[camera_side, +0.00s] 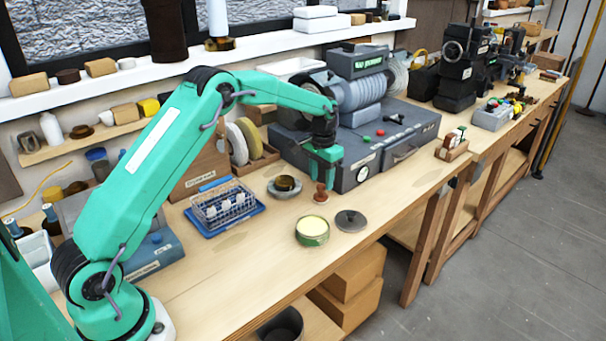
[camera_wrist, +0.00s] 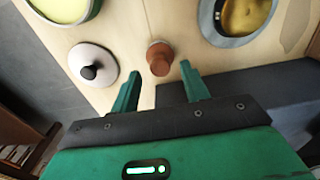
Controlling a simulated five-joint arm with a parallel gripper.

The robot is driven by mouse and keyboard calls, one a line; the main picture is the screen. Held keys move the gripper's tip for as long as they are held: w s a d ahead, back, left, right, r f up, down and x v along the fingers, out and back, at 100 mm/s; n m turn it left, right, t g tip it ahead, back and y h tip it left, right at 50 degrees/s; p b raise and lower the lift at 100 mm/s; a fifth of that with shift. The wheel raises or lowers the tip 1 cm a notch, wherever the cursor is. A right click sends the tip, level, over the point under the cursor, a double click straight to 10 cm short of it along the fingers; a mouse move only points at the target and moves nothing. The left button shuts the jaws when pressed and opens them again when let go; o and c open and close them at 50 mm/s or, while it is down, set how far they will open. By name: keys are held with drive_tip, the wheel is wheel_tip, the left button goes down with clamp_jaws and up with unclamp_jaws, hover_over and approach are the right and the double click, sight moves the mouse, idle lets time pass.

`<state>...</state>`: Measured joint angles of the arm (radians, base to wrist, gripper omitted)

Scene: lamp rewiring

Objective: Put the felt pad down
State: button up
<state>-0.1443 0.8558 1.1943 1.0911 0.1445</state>
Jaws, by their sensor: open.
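A small reddish-brown piece with a round knob on top, which I take to be the felt pad (camera_side: 320,194), stands upright on the wooden bench. My gripper (camera_side: 321,176) is right above it, pointing down. In the wrist view the felt pad (camera_wrist: 159,58) sits just beyond the fingertips, in line with the gap between my two green fingers (camera_wrist: 159,72). The fingers are apart and hold nothing. The underside of the pad is hidden.
A green tin of pale yellow paste (camera_side: 312,232) and a grey knobbed lid (camera_side: 351,220) stand in front. A grey dish (camera_side: 284,188) and a blue tray with a wire basket (camera_side: 225,207) are left. A grey machine (camera_side: 372,165) stands close behind. Bare bench lies right.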

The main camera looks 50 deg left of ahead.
sight(321, 186)
wheel_tip(321, 186, up, 9)
idle(0.4)
idle(0.5)
drive_tip(key=s+d+r+t, duration=0.1)
drive_tip(key=s+d+r, duration=0.2)
drive_tip(key=s+r, duration=0.45)
drive_tip(key=s+d+r+t, duration=0.2)
drive_tip(key=s+r, duration=0.4)
drive_tip(key=s, duration=0.2)
drive_tip(key=s+d+f+t, duration=0.1)
drive_tip(key=s, duration=0.9)
drive_tip(key=s+d+f+t, duration=0.1)
drive_tip(key=s+d+f, duration=0.1)
drive_tip(key=s, duration=0.8)
drive_tip(key=shift+s+d+f+t, duration=0.25)
drive_tip(key=shift+s+t, duration=0.05)
